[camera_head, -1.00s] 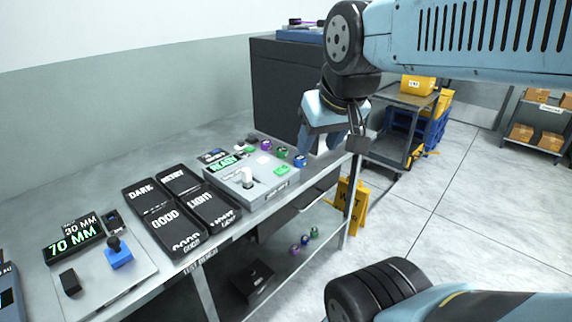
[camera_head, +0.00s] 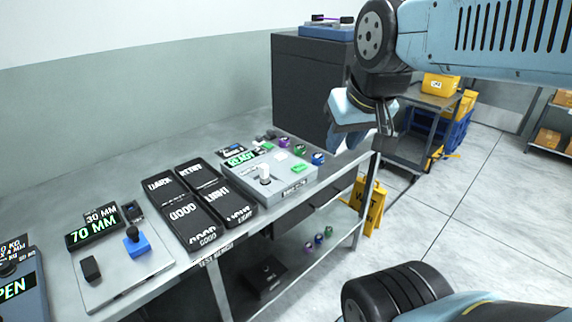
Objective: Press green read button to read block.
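The reader device (camera_head: 287,188) is a grey box on the bench, with a green display (camera_head: 243,157) that seems to say READY. A bright green button (camera_head: 299,168) sits on its top near the right side. A white cylindrical block (camera_head: 265,175) stands upright on the device, left of the button. My gripper (camera_head: 338,138) hangs above and to the right of the device, apart from the button, with its blue body over the bench edge. Its fingertips are too small and partly hidden to show whether they are open.
Black labelled trays (camera_head: 191,218) lie left of the device. A gauge plate (camera_head: 110,275) reading 70 MM is farther left. Several coloured spools (camera_head: 318,159) stand behind the device's right end. A dark cabinet (camera_head: 300,85) rises behind, and a yellow sign (camera_head: 374,207) stands on the floor.

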